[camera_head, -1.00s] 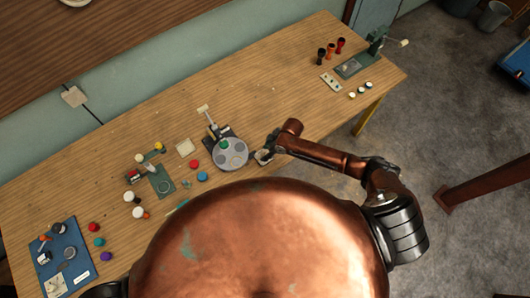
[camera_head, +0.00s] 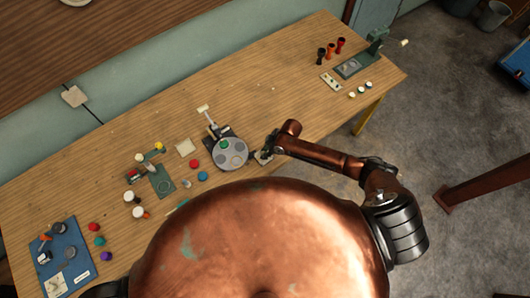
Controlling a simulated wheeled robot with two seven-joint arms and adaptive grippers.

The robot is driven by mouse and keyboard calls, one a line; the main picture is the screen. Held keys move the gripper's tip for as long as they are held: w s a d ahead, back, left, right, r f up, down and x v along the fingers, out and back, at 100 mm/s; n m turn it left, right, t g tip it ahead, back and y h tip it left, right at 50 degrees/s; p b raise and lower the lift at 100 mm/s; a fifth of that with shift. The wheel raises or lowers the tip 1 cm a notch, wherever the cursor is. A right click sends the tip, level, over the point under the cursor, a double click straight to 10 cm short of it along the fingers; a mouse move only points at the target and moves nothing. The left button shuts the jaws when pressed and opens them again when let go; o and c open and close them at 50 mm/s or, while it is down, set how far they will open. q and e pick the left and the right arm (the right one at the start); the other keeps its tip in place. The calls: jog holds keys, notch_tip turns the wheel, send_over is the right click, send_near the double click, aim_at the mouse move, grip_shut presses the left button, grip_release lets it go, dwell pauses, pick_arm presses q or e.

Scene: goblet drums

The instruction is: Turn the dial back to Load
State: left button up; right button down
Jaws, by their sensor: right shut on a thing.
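The dial (camera_head: 231,153) is a round grey disc with several paler circular spots, on a dark base near the middle of the wooden table. A green round piece (camera_head: 225,145) sits on its upper left part. My right gripper (camera_head: 257,157) is at the dial's right edge, low over the table. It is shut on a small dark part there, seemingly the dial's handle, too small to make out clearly. No Load mark can be read at this size. My left gripper is out of view.
A white-tipped lever (camera_head: 203,108) stands behind the dial. Red and blue round pieces (camera_head: 202,176) lie to its left, near a small green press (camera_head: 161,182). A blue mat (camera_head: 62,260) lies at far left. The table right of the dial (camera_head: 290,95) is mostly clear.

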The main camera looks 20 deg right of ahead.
jog(key=shift+w+n, duration=0.1)
jog(key=shift+n, duration=0.2)
jog(key=n+b, duration=0.1)
jog(key=n+g+b, duration=0.1)
jog(key=n+b, duration=0.1)
jog(key=shift+w+d+f+n+g, duration=0.1)
jog(key=shift+w+f+n+g, duration=0.05)
jog(key=shift+n+g, duration=0.15)
jog(key=n+g+b, duration=0.2)
jog(key=n+b, duration=0.3)
jog(key=shift+w, duration=0.15)
jog(key=n+b, duration=0.2)
jog(key=n+g+h+b, duration=0.1)
jog(key=n, duration=0.1)
jog(key=shift+w+a+n+g+b, duration=0.1)
jog(key=shift+a+n+g+b, duration=0.1)
jog(key=shift+n+g+b, duration=0.15)
jog(key=shift+n+g+h+b, duration=0.55)
jog(key=shift+n+b, duration=0.65)
jog(key=shift+n, duration=0.75)
jog(key=c, duration=1.7)
grip_release()
